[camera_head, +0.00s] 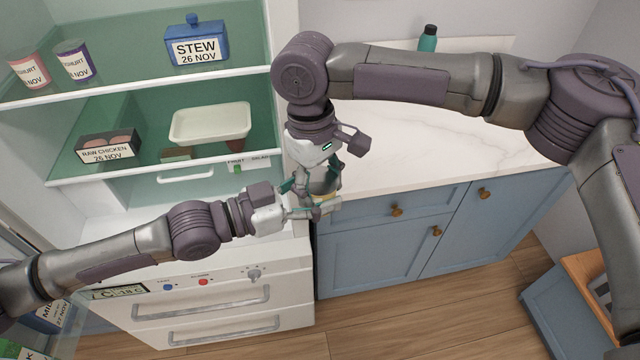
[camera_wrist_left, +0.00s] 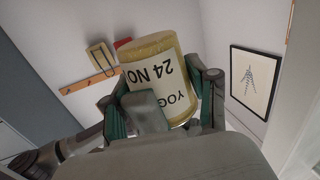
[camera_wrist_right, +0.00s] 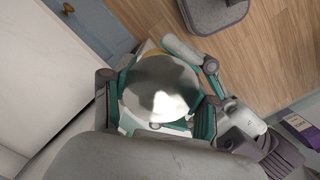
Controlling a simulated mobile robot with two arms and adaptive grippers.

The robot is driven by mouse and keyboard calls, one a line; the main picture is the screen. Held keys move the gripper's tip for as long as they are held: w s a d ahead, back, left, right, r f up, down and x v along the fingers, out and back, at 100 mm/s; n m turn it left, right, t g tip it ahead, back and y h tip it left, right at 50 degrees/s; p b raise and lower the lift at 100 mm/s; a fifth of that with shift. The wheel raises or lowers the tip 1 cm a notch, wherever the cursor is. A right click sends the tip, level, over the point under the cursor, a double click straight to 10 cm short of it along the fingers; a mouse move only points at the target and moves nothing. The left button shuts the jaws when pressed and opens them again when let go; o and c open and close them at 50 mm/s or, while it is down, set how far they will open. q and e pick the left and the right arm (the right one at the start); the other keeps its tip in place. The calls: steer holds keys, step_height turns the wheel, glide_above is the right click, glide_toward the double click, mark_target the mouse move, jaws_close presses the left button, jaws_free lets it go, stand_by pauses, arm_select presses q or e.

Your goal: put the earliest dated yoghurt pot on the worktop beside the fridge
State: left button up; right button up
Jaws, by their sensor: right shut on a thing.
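A yellow yoghurt pot (camera_wrist_left: 153,60) labelled 24 NOV is between my two grippers, in front of the worktop's left end. My right gripper (camera_head: 325,185) is shut on it from above. In the right wrist view its round silvery end (camera_wrist_right: 160,90) shows between the fingers. My left gripper (camera_head: 312,209) is open, with its fingers on both sides of the pot. A pink yoghurt pot (camera_head: 30,70) and a purple one (camera_head: 75,62) stand on the fridge's upper shelf; their dates are too small to read. The white worktop (camera_head: 440,140) is right of the fridge.
A blue stew container (camera_head: 197,45), a white tray (camera_head: 210,123) and raw chicken (camera_head: 108,146) are in the fridge. A teal bottle (camera_head: 428,40) stands at the worktop's back. Blue cabinets (camera_head: 370,250) are below. Most of the visible worktop is clear.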

arm_select(q)
steer(key=o, duration=0.4)
steer(key=shift+s+f, duration=0.1)
steer(key=shift+s, duration=0.05)
